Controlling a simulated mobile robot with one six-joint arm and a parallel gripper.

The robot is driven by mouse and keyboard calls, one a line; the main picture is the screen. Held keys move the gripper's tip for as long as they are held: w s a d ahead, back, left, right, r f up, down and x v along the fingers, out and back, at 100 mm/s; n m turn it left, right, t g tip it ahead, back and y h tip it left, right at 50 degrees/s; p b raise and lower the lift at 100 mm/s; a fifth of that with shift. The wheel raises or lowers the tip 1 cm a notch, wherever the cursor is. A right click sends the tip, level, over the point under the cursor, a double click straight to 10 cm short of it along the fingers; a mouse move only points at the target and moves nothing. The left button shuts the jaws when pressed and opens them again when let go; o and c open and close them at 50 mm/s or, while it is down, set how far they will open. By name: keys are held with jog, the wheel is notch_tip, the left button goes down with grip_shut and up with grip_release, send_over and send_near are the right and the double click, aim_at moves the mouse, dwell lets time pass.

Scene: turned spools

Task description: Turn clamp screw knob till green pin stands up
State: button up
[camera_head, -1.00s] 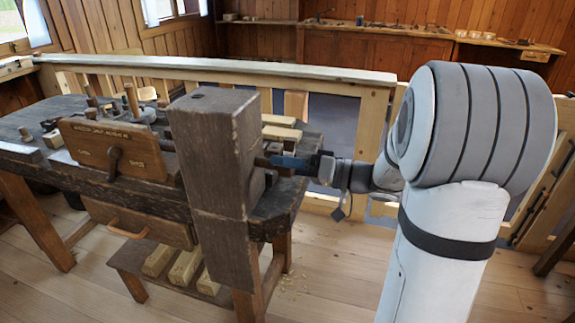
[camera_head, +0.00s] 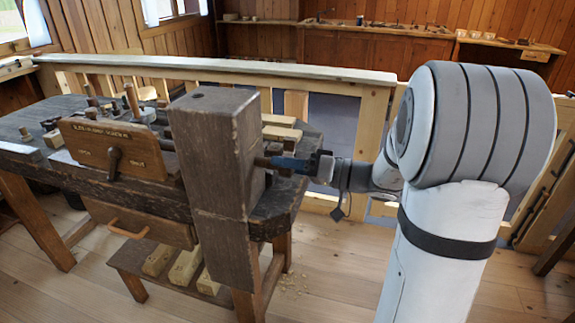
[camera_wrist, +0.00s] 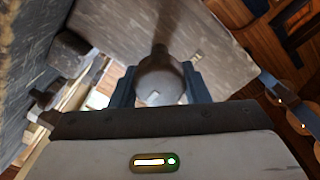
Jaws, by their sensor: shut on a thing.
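The clamp screw knob (camera_wrist: 160,80) is a round, dark knob with a small pale mark on its face. It shows in the wrist view, on a shaft running toward a large weathered wooden post. My gripper (camera_head: 277,162) is at the right side of that post (camera_head: 212,150) in the head view. In the wrist view its two blue fingers stand on either side of the knob, shut on it. In the head view the knob is mostly hidden by the post and fingers. I cannot make out a green pin in either view.
The post stands at the right of an old workbench (camera_head: 60,110). A wooden board (camera_head: 112,148) with lettering and a dark lever faces front. Pale wood blocks (camera_head: 185,268) lie on the shelf below. A railing (camera_head: 215,69) runs behind. The floor at front left is clear.

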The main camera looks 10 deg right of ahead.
jog(key=shift+m, duration=0.3)
jog(key=m, duration=0.5)
jog(key=m+p, duration=0.2)
jog(key=m, duration=0.4)
jog(key=shift+m+p, duration=0.4)
jog(key=m+p, duration=0.2)
jog(key=m, duration=0.1)
jog(key=shift+m+p, duration=0.3)
jog(key=m+p, duration=0.3)
jog(key=shift+f+m, duration=0.1)
jog(key=shift+m, duration=0.3)
jog(key=m+p, duration=0.3)
jog(key=shift+a, duration=0.1)
jog(key=shift+f+m+p, duration=0.2)
jog(key=shift+m+p, duration=1.05)
jog(key=shift+m, duration=0.15)
jog(key=shift+f, duration=0.1)
